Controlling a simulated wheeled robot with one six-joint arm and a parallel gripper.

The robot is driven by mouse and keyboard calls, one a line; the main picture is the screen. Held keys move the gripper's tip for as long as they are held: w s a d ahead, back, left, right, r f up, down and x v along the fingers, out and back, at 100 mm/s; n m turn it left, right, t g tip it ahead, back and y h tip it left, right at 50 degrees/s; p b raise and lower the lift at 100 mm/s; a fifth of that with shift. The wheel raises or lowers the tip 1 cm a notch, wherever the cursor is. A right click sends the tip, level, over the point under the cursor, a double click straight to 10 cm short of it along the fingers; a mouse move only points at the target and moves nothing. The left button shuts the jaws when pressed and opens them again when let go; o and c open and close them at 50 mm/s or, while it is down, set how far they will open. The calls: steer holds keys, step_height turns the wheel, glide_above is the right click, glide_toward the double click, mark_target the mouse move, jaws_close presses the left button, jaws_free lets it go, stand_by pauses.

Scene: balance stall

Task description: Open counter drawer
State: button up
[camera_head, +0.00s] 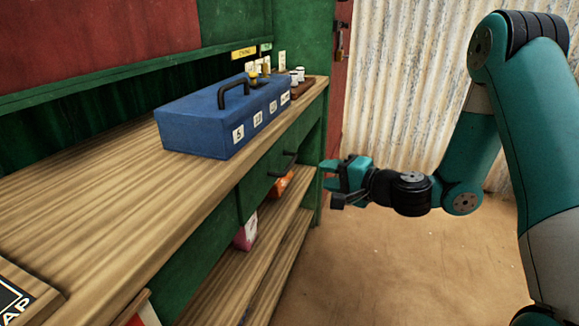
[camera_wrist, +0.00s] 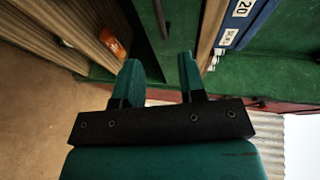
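The counter drawer (camera_head: 259,181) is a green front under the wooden counter top, and it looks shut, flush with the counter front. Its black bar handle (camera_head: 287,164) sticks out from it. In the wrist view the handle (camera_wrist: 161,18) is a dark bar at the top, beyond the fingertips. My gripper (camera_head: 327,180) is to the right of the handle in the head view, apart from it. In the wrist view its two teal fingers (camera_wrist: 158,66) are spread with nothing between them.
A blue toolbox (camera_head: 205,128) with a black handle stands on the counter top (camera_head: 120,200). Small weights (camera_head: 297,75) stand behind it. Open shelves below hold an orange item (camera_head: 281,184) and a pink item (camera_head: 246,232). The floor (camera_head: 400,265) right of the counter is clear.

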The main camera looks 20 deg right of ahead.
mark_target(291, 166)
steer(key=p+x, duration=0.1)
steer(key=x, duration=1.1)
steer(key=shift+w+a+p, duration=0.2)
steer(key=shift+w+p, duration=0.05)
steer(key=shift+p, duration=0.1)
jaws_close()
